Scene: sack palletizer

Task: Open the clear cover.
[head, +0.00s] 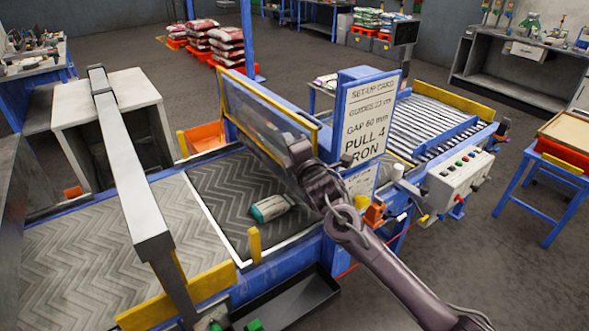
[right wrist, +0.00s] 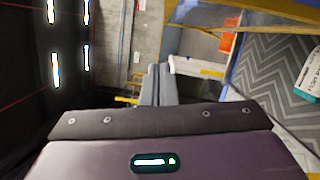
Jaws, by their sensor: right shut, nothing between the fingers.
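The clear cover (head: 262,112) is a see-through panel with a yellow frame, standing steeply tilted over the dark chevron belt (head: 225,190). Part of its yellow frame also shows at the top of the right wrist view (right wrist: 255,12). My right gripper (head: 296,143) is shut and empty at the cover's near right side, overlapping its edge in the head view; I cannot tell whether they touch. Its closed fingers also show in the right wrist view (right wrist: 158,80). A white and teal packet (head: 270,208) lies on the belt below the cover. My left gripper is not in view.
A blue sign post with a set-up card (head: 362,115) stands right beside my right gripper. A control box (head: 455,180) and a roller conveyor (head: 425,125) are to the right. A grey beam (head: 130,165) crosses the left belt. An orange bin (head: 203,137) sits behind the belt.

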